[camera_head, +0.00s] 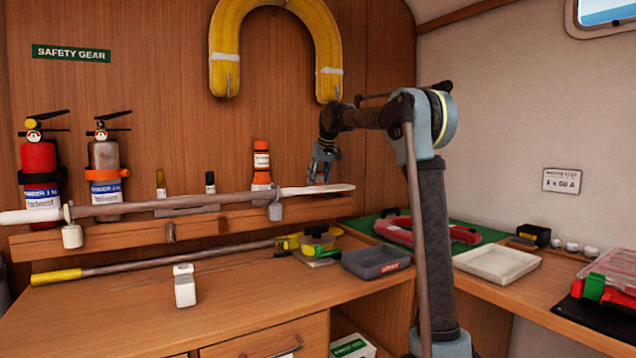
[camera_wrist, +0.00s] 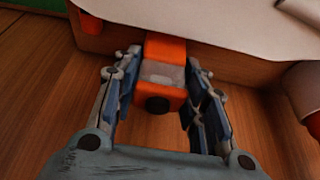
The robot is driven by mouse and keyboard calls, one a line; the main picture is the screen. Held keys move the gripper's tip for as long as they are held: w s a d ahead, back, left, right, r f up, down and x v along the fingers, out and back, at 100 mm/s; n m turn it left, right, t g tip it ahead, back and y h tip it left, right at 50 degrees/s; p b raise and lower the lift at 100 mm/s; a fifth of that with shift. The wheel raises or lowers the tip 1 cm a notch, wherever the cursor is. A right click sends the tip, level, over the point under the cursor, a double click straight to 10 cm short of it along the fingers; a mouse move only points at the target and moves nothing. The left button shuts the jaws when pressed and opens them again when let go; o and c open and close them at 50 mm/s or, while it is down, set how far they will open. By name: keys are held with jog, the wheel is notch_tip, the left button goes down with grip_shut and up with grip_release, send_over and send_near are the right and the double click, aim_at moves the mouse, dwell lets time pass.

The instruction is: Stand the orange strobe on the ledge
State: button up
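My gripper (camera_head: 322,172) is at the right part of the wooden ledge (camera_head: 130,237), close to the white end of the long pole lying along it. In the wrist view my gripper (camera_wrist: 164,75) has its fingers on both sides of the orange strobe (camera_wrist: 172,50), a blocky body with a grey band and a dark round end. The fingers look shut on it. The strobe overlaps the ledge (camera_wrist: 225,62) and a white surface in that view; I cannot tell whether it touches them. In the head view the fingers mostly hide it.
An orange-and-white canister (camera_head: 262,162) stands at the ledge, left of my gripper. The pole (camera_head: 165,204) runs along the ledge. Two extinguishers (camera_head: 40,165) are at the left. A grey tray (camera_head: 376,262) and a white tray (camera_head: 497,264) sit on the bench. The front left bench is mostly clear.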

jog(key=shift+o, duration=1.4)
jog(key=shift+r, duration=0.1)
jog(key=v, duration=1.2)
jog(key=s+d+f+m+h, duration=0.1)
jog(key=s+d+f+m, duration=0.1)
jog(key=s+d+f, duration=0.75)
jog(key=s+d+f+m, duration=0.1)
jog(key=s+d+f, duration=0.55)
jog(key=s, duration=0.65)
jog(key=s+d+f+m, duration=0.1)
jog(key=s+d+f, duration=0.2)
jog(key=s+f, duration=0.5)
jog(key=s+d+f+m+g+h, duration=0.1)
jog(key=s+d+f, duration=0.1)
jog(key=s+f, duration=0.7)
jog(key=s+d+f+m, duration=0.1)
jog(key=s+d+f, duration=0.2)
jog(key=s+f, duration=0.6)
notch_tip(320, 180, down, 4)
jog(key=shift+s+d+r+m+g+h, duration=0.2)
jog(key=shift+s+d+m+g+h, duration=0.05)
jog(key=shift+d+m+g+h, duration=0.1)
